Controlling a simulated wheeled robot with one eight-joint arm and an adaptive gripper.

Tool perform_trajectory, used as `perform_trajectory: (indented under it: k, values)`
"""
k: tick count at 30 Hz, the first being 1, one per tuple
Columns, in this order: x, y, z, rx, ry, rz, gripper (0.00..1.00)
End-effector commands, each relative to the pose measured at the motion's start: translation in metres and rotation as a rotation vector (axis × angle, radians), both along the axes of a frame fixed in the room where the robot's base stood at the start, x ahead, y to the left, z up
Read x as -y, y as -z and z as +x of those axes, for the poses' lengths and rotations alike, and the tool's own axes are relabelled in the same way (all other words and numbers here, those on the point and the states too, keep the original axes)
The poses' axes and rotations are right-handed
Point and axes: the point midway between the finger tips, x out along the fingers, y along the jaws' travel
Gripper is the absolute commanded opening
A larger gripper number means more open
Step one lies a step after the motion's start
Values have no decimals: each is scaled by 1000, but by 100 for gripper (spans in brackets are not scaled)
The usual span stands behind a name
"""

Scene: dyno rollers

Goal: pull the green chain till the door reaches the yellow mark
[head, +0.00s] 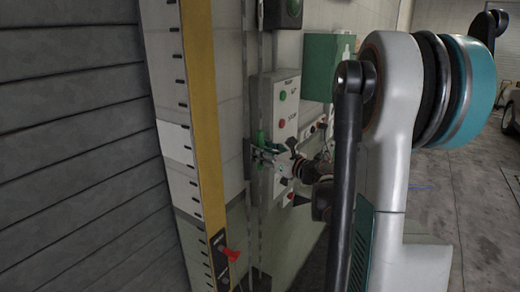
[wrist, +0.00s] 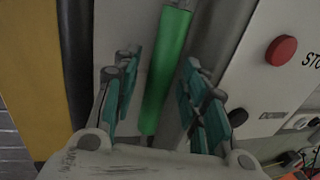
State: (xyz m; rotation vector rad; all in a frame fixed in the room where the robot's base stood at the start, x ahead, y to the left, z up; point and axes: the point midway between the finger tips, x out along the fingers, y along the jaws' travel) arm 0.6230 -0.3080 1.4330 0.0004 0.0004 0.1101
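The green chain shows as a smooth green length (wrist: 167,70) in the wrist view, running down between the fingers of my gripper (wrist: 158,88). The teal-padded fingers stand apart on either side of it, with visible gaps. In the head view my gripper (head: 266,156) is at the green piece (head: 260,138), beside the wall control box. The door (head: 70,150) is grey and slatted, at the left. A yellow strip (head: 200,100) runs down beside a white scale with black ticks (head: 178,140). I cannot tell which part is the yellow mark.
A control box (head: 285,105) with green and red buttons is close to my gripper; its red button (wrist: 281,50) shows in the wrist view. A green box (head: 325,65) hangs behind. Open floor (head: 450,200) lies right.

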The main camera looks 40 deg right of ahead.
Motion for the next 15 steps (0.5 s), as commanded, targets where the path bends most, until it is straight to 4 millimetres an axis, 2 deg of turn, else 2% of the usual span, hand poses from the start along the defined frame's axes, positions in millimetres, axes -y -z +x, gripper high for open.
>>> perform_trajectory:
  k: [4, 13, 14, 15]
  values:
    - [-2, 0, 9, 0, -2, 0, 40]
    - [-2, 0, 11, 0, 0, 0, 40]
    - [-2, 0, 11, 0, 0, 0, 35]
    - [-2, 0, 11, 0, 0, 0, 26]
